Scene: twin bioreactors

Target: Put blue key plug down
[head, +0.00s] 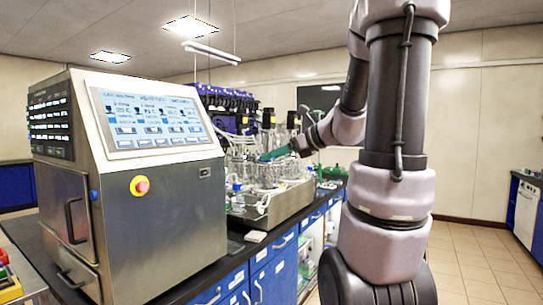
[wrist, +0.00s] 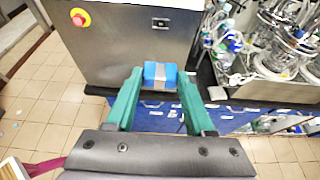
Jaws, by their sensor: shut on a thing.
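The blue key plug (wrist: 161,77) is a small blue block with a grey band across its middle. In the wrist view it sits between the tips of the two green fingers of my gripper (wrist: 160,72), which is shut on it. Behind it are the steel front of the control cabinet and the dark bench edge. How far it is from the bench top is hard to tell. In the head view my gripper (head: 276,154) shows its green fingers in front of the glass vessels. The plug cannot be made out there.
The steel control cabinet (head: 160,235) with a screen and red stop button stands on the dark bench. Glass vessels (head: 270,172) stand in a steel tray (head: 285,207) beside it. Blue drawers (head: 260,285) are below.

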